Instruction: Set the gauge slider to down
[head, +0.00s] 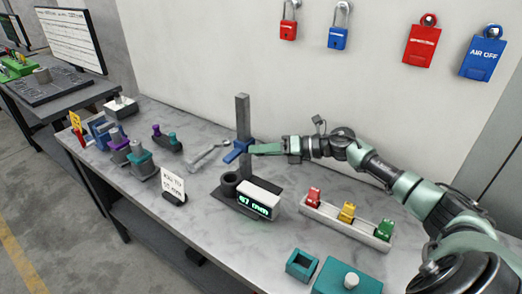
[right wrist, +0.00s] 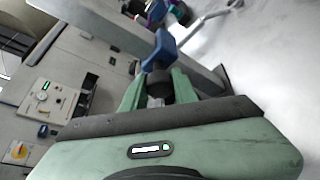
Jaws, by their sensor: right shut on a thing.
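The gauge has an upright grey column (head: 242,118) on a dark base (head: 228,197). Its blue slider (head: 236,151) sits on the column, below mid-height, and also shows in the right wrist view (right wrist: 163,50). A dark grey hollow cylinder (head: 229,184) stands on the base below the slider, with a gap between. The display (head: 258,199) at the front reads 67 mm. My right gripper (head: 256,149) reaches in from the right and is shut at the slider, on its dark knob (right wrist: 160,84) in the right wrist view. My left gripper is not in view.
A small sign (head: 173,188) stands left of the gauge; its number is unclear. A wrench (head: 208,154) lies behind. A tray (head: 340,223) with red, yellow and green pieces stands to the right. Teal blocks (head: 302,264) are at the front. Padlocks and tags hang on the wall.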

